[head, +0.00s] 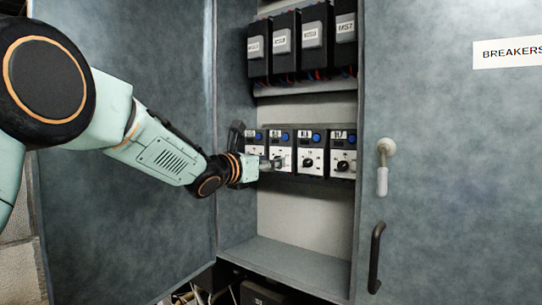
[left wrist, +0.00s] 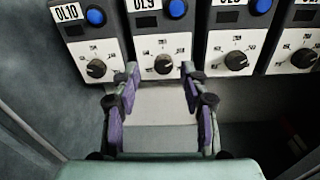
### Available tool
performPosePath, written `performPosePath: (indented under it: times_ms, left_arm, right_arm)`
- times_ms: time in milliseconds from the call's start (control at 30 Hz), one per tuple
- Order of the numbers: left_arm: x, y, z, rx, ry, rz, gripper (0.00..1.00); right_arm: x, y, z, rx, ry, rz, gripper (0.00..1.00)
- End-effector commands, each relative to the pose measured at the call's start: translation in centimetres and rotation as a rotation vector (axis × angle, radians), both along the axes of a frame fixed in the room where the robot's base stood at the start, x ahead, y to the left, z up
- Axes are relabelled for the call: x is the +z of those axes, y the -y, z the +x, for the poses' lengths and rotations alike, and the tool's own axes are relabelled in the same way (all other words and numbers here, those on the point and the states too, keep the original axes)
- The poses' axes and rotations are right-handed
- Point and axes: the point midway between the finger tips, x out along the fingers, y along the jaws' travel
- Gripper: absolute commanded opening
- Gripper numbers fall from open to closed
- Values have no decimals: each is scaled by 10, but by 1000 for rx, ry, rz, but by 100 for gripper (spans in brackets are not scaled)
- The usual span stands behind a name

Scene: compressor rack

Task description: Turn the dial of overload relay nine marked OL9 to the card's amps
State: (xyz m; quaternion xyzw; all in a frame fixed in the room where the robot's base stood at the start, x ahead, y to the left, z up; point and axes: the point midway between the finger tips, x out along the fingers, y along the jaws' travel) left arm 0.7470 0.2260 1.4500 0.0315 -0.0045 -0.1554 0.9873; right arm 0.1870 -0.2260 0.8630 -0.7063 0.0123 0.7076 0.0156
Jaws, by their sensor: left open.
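Overload relay OL9 (left wrist: 160,32) is second from the left in a row, with a blue button and a white scale plate. Its black dial (left wrist: 163,64) shows between my finger tips in the left wrist view; its pointer is too small to read surely. The relay also shows in the head view (head: 281,160), partly behind the gripper. My left gripper (left wrist: 160,78) is open and empty, with purple-padded fingers either side of and just below the dial; I cannot tell if they touch it. It also shows in the head view (head: 272,163). No amps card is readable. My right gripper is out of view.
Relay OL10 (left wrist: 91,40) stands close on the left, with similar relays on the right. Black contactors (head: 301,40) hang above. An open cabinet door (head: 130,220) is at left; a door with a handle (head: 376,257) and BREAKERS sign (head: 509,52) is at right.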

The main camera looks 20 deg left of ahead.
Motion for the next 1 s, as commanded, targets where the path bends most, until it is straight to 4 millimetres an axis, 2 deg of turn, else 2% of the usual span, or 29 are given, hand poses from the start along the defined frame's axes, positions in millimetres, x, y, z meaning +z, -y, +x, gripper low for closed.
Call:
performPosePath:
  times_ms: [200,500,1000]
  left_arm:
    - [1,6,13,-1,0,0,44]
    - [-1,5,14,-1,-1,-1,44]
    - [1,5,14,-1,2,-2,1]
  right_arm:
    - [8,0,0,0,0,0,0]
    - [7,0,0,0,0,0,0]
    - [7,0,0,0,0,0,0]
